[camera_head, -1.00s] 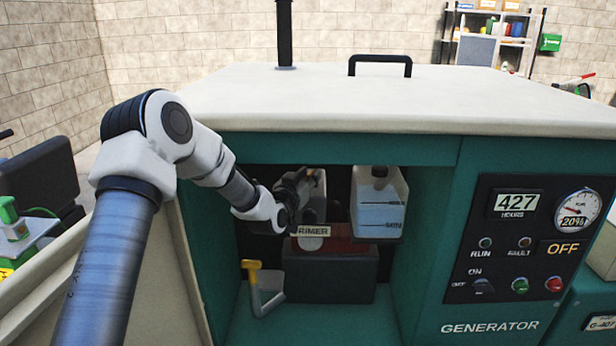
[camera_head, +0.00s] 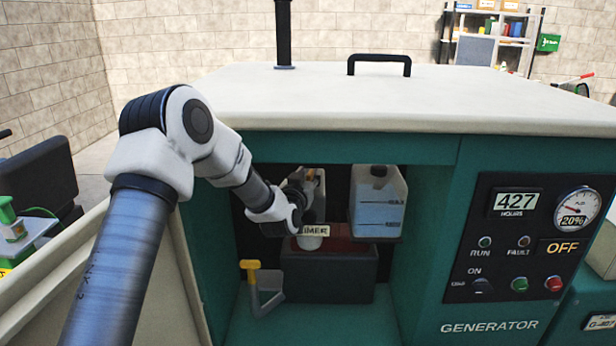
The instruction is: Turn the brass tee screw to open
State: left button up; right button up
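My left arm reaches from the left into the open bay of the green generator. My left gripper (camera_head: 306,186) is inside the bay, in front of a pale filter-like body (camera_head: 315,205) above the primer label. Its fingers are small and dark here, and I cannot tell whether they are open or shut. A small brass-coloured part (camera_head: 311,174) shows just above the gripper; I cannot tell whether it is the tee screw or whether the fingers touch it. The rest of that area is hidden by the gripper. My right gripper is not in view.
A clear tank (camera_head: 378,205) with blue liquid hangs right of the gripper. A yellow-handled lever (camera_head: 251,266) stands at lower left. The control panel (camera_head: 540,240) is at right.

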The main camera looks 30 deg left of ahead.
pick_arm(q)
jog(key=shift+s, duration=0.1)
jog(key=v, duration=1.2)
jog(key=p+x, duration=0.2)
jog(key=x, duration=0.2)
jog(key=p+x, duration=0.1)
jog(key=x, duration=0.3)
jog(key=f+p+x, duration=0.1)
jog(key=p+x, duration=0.1)
jog(key=x, duration=0.2)
jog(key=shift+p, duration=0.35)
grip_shut()
